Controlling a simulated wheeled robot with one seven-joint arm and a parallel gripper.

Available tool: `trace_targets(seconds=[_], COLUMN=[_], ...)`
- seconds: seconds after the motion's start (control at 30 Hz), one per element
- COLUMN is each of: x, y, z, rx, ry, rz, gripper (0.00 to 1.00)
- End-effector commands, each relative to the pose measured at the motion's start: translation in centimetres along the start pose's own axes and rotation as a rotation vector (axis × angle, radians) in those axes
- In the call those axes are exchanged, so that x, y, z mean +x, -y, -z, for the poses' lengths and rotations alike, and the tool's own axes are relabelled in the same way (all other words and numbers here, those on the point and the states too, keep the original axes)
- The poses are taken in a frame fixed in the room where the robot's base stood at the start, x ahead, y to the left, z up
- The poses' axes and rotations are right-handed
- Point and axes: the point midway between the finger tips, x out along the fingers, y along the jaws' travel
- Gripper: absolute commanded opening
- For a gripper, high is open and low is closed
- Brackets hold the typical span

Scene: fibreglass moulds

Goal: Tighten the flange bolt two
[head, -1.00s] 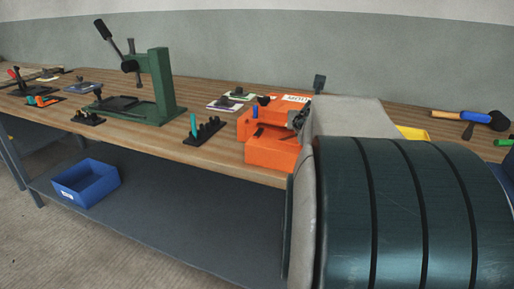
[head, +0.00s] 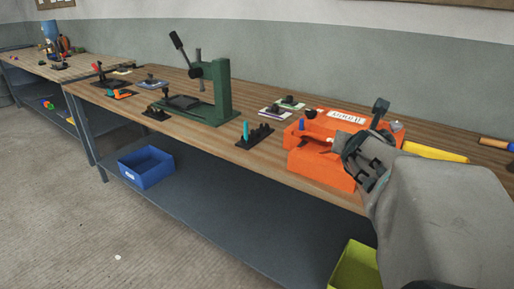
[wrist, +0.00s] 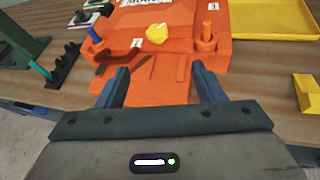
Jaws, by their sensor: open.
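The orange mould (head: 322,160) sits on the wooden bench, with a label on top. In the wrist view the mould (wrist: 180,40) shows a blue bolt (wrist: 95,33) at the left, a yellow knob (wrist: 157,34) in the middle and an orange bolt (wrist: 206,36) at the right. Tags "1" and "3" are readable; I see no tag "2", so I cannot tell which is bolt two. My gripper (wrist: 160,70) is open and empty, its fingers over the near part of the mould. In the head view my gripper (head: 365,155) partly hides the mould's right side.
A green press (head: 215,95) and a small black rack (head: 255,135) stand left of the mould. A yellow tray (head: 435,152) lies to its right. A blue bin (head: 147,167) and a yellow-green bin (head: 352,272) are below the bench top.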

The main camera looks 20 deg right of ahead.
Motion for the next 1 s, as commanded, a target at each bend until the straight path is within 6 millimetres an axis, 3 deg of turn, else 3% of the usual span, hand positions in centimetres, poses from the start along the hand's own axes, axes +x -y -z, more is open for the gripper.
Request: trace_targets(seconds=[0.37, 1.0], x=[-2.7, -8.5], y=[-2.1, -5.0], z=[0.8, 4.4], rx=[0.523, 1.357], ry=[-0.101, -0.285], rz=[0.066, 0.320], gripper=[0.62, 0.62])
